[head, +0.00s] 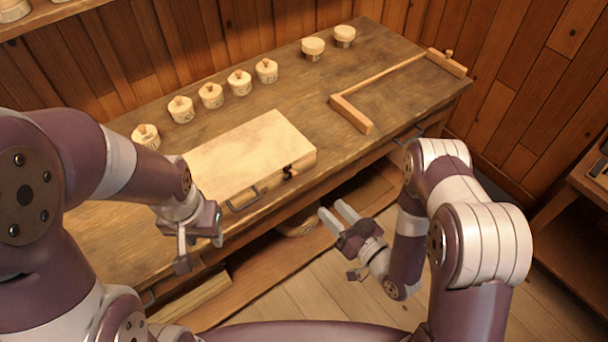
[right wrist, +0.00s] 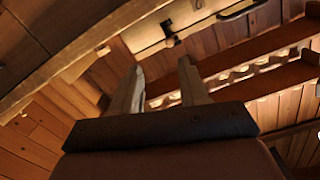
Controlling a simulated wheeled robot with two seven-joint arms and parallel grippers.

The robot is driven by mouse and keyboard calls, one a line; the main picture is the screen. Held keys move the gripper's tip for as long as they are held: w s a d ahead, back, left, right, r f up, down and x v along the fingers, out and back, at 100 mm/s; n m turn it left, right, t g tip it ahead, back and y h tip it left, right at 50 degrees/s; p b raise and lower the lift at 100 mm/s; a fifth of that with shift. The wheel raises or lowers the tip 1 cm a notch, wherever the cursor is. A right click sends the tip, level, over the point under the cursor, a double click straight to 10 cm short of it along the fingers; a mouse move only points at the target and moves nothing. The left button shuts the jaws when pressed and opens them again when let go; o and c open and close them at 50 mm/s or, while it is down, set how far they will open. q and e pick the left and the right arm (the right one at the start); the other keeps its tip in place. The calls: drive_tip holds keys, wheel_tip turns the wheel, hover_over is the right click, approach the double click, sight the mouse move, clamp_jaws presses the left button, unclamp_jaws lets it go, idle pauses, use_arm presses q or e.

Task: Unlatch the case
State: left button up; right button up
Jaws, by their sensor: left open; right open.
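The case (head: 250,150) is a flat pale wooden box, lying closed on the workbench near its front edge. Its front side has a dark handle (head: 246,199) and a small dark latch (head: 290,173) near the right corner. In the right wrist view the latch (right wrist: 171,38) shows ahead of the fingers. My left gripper (head: 184,262) is open and empty, in front of the bench, left of the handle. My right gripper (head: 333,218) is open and empty, in front of the bench edge and below the latch, apart from the case. It also shows in the right wrist view (right wrist: 158,80).
Several small lidded wooden pots (head: 211,95) stand in a row behind the case. Two more (head: 313,47) stand at the back. A wooden frame-like tool (head: 352,114) lies on the right of the workbench (head: 390,45). The bench top between case and tool is clear.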

sight(296, 176)
drive_tip(key=shift+t, duration=0.3)
drive_tip(key=x, duration=0.3)
drive_tip(key=p+x, duration=0.1)
drive_tip(key=x, duration=0.3)
drive_tip(key=a+r+p+x, duration=0.1)
drive_tip(key=x, duration=0.2)
drive_tip(key=shift+s+a, duration=0.15)
drive_tip(key=shift+a, duration=0.05)
drive_tip(key=shift+w+a, duration=0.45)
drive_tip(key=shift+a, duration=0.05)
drive_tip(key=shift+c, duration=0.6)
use_arm(q)
drive_tip(key=shift+s+a+r, duration=0.15)
drive_tip(key=shift+s+r, duration=0.05)
drive_tip(key=shift+r, duration=0.45)
drive_tip(key=shift+s+a+r, duration=0.15)
drive_tip(key=shift+s+r, duration=0.05)
drive_tip(key=shift+r, duration=0.4)
use_arm(e)
clamp_jaws()
